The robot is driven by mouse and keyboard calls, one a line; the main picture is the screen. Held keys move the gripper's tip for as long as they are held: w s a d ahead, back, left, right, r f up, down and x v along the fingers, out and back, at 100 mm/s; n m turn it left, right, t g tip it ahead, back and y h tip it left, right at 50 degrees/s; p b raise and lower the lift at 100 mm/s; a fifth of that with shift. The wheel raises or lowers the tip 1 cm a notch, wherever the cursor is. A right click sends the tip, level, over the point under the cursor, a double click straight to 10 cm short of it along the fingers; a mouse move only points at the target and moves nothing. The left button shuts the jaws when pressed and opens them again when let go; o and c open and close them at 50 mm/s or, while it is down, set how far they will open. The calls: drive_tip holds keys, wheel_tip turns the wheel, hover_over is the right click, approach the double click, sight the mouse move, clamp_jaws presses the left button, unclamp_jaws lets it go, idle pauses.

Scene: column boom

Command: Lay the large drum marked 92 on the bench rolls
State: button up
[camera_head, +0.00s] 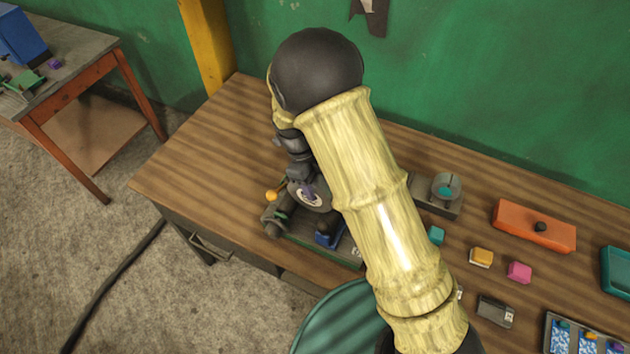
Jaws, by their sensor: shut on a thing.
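My gripper (302,178) points down over the left half of the wooden bench and is shut on a dark round drum (322,203). The drum has a pale ring on its face and a purple part at its middle; I cannot read a number on it. The bench rolls (275,228) are a grey-green low frame at the bench's front edge, just below and around the drum in the picture. I cannot tell whether the drum touches them. My yellow arm hides the right side of the drum and part of the rolls.
A blue block (328,237) and an orange-yellow knob (271,196) sit at the rolls. To the right are a grey device with a cup (446,188), an orange box (515,224), small coloured blocks and a parts tray (575,349). The bench's left end is clear.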

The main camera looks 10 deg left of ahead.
drive_tip(key=shift+w+a+f+b, duration=0.15)
drive_tip(key=shift+f+b, duration=0.4)
drive_tip(key=shift+f, duration=0.3)
idle(0.5)
drive_tip(key=o, duration=1.4)
drive_tip(key=shift+c, duration=0.2)
drive_tip(key=b+v, duration=0.4)
drive_tip(key=v, duration=1.3)
drive_tip(key=shift+r, duration=0.2)
